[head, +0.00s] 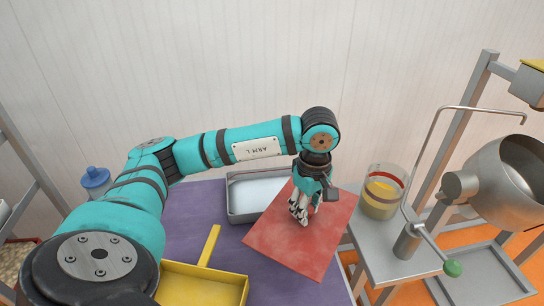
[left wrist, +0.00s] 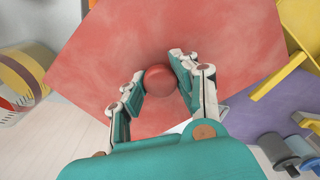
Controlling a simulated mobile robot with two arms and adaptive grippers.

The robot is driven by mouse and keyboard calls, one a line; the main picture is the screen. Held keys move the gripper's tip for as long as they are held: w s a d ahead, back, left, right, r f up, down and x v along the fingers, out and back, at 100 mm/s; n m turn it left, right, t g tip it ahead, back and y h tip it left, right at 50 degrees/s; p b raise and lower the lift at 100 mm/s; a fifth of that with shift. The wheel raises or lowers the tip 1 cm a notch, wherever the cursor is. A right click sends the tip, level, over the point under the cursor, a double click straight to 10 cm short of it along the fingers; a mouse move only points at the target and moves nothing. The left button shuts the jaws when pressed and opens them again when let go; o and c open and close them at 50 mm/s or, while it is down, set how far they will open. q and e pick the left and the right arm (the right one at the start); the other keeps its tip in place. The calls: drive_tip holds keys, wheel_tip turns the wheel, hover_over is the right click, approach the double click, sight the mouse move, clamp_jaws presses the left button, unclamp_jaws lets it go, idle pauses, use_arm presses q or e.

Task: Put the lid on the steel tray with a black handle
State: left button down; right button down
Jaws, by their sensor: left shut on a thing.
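The steel tray (head: 243,217) stands on the purple table left of my left gripper. Its right part is hidden behind the lid. The lid is a flat red rectangular plate (head: 290,245), turned at an angle to the tray and seemingly held above the table. In the left wrist view the red plate (left wrist: 220,60) fills the middle, with a round red knob (left wrist: 158,78) on it; I see no black handle. My left gripper (head: 302,208) points down and is shut on the knob, its fingers on either side in the wrist view (left wrist: 157,85). My right gripper is not in view.
A yellow tray (head: 190,295) and a yellow bar (head: 210,245) are at the table's front. A glass jar with coloured bands (head: 383,190) stands on a steel stand at right, near the lid. A steel machine (head: 500,180) is farther right. A blue-capped bottle (head: 95,178) is at left.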

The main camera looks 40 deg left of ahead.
sight(290, 189)
use_arm(q)
drive_tip(key=w+a+n, duration=0.1)
drive_tip(key=a+n, duration=0.2)
drive_tip(key=n, duration=0.1)
drive_tip(key=w+a+n, duration=0.2)
drive_tip(key=n, duration=0.2)
drive_tip(key=w+a+n, duration=0.1)
drive_tip(key=a+n, duration=0.2)
drive_tip(key=n, duration=0.2)
drive_tip(key=shift+w+a+r, duration=0.25)
drive_tip(key=shift+w+a, duration=0.05)
drive_tip(key=w+a+n, duration=0.2)
drive_tip(key=a+n, duration=0.7)
drive_tip(key=n, duration=0.4)
drive_tip(key=shift+a+r, duration=0.15)
drive_tip(key=shift+r, duration=0.05)
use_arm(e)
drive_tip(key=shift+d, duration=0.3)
